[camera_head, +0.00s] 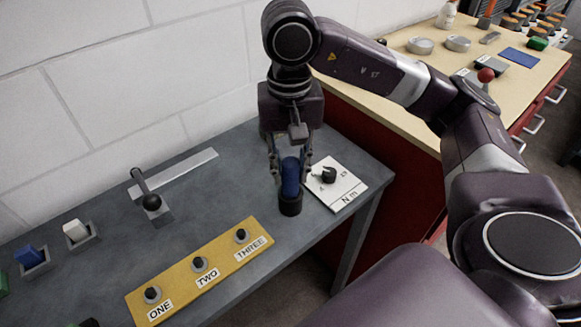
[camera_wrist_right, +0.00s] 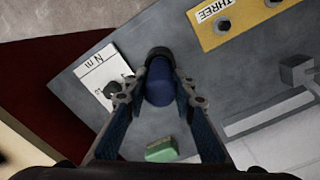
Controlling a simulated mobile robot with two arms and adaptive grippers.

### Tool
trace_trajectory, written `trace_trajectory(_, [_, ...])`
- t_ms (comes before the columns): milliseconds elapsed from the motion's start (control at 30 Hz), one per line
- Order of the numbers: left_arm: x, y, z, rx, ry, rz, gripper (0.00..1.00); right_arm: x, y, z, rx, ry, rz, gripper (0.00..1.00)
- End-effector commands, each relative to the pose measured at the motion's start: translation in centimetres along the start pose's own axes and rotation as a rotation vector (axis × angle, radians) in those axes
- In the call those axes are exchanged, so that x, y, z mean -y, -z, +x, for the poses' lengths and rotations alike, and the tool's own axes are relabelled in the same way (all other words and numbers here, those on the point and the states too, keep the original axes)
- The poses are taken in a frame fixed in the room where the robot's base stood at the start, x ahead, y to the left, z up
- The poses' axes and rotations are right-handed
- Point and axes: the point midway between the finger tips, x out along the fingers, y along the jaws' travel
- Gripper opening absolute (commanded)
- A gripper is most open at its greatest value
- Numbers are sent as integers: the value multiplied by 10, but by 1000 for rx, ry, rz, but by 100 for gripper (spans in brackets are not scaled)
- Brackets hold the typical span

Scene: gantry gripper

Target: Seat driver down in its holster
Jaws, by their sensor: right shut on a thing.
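The driver (camera_head: 291,178) has a blue handle and stands roughly upright, its lower end at the black round holster (camera_head: 290,207) on the grey bench. My right gripper (camera_head: 290,172) comes down from above and is shut on the blue handle, one finger on each side. In the right wrist view the driver (camera_wrist_right: 160,90) sits between the fingers, with the dark holster rim (camera_wrist_right: 159,54) at its far end. The driver's tip is hidden, and I cannot tell how deep it sits. My left gripper is not in view.
A white "N m" card with a black knob (camera_head: 329,175) lies close right of the holster. A yellow panel (camera_head: 217,263) with ONE, TWO, THREE knobs is in front. A lever (camera_head: 152,202) stands left. A green block (camera_wrist_right: 161,150) shows in the wrist view.

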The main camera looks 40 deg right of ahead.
Motion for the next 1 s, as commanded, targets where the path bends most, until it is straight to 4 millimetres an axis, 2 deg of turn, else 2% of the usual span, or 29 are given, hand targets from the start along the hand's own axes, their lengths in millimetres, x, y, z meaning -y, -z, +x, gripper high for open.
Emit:
trace_trajectory(33, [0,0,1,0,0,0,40,0,0,0,-1,1,0,26])
trace_trajectory(200, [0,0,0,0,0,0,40,0,0,0,-1,1,0,44])
trace_trajectory(600, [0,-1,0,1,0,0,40,0,1,-5,-2,0,1,44])
trace_trajectory(767, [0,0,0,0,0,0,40,0,1,-22,-5,2,1,44])
trace_trajectory(1000, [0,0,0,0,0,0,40,0,1,-55,-5,3,1,44])
